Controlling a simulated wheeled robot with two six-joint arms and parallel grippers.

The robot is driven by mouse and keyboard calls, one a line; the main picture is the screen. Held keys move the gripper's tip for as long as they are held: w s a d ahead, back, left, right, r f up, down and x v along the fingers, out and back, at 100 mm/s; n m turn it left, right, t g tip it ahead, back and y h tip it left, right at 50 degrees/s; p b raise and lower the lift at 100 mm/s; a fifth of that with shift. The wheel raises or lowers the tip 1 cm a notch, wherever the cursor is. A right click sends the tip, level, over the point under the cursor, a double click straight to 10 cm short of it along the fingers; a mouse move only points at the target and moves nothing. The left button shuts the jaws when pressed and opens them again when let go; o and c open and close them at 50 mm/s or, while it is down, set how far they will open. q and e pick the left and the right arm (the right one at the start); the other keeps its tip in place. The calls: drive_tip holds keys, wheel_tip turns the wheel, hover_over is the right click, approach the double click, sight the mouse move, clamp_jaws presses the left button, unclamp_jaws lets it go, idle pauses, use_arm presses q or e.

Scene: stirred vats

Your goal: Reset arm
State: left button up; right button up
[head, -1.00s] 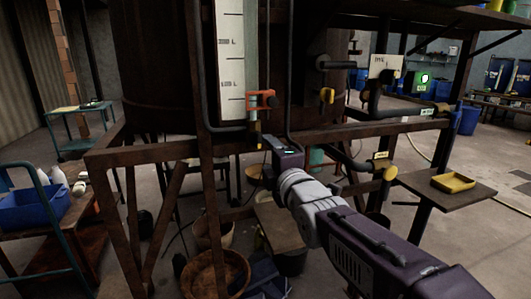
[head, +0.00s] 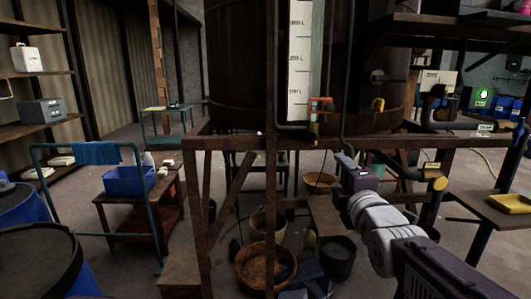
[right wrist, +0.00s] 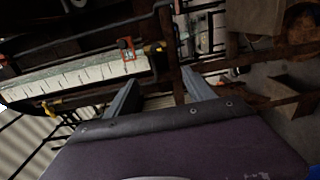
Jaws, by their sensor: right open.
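My right gripper (head: 346,163) is in front of the rusty vat's frame, below and to the right of the level gauge (head: 299,60). In the right wrist view its two grey fingers (right wrist: 160,90) stand apart with nothing between them. My right arm reaches in from the lower right of the head view. My left gripper is not in view.
The vat (head: 235,70) stands on a rusty frame (head: 230,142). Buckets (head: 337,258) stand beneath.

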wheel_tip(320, 180, down, 25)
drive_tip(key=s+m+g, duration=0.2)
drive_tip(key=m+g, duration=0.2)
drive_tip(key=g, duration=0.4)
drive_tip(key=s+f+m+g, duration=0.9)
drive_tip(key=s+f+m, duration=0.6)
drive_tip(key=s, duration=0.5)
use_arm(q)
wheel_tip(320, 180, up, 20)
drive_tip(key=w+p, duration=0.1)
drive_tip(key=p, duration=1.9)
use_arm(e)
wheel_tip(320, 180, up, 20)
drive_tip(key=shift+w+d, duration=0.2)
drive_tip(key=shift+w, duration=0.05)
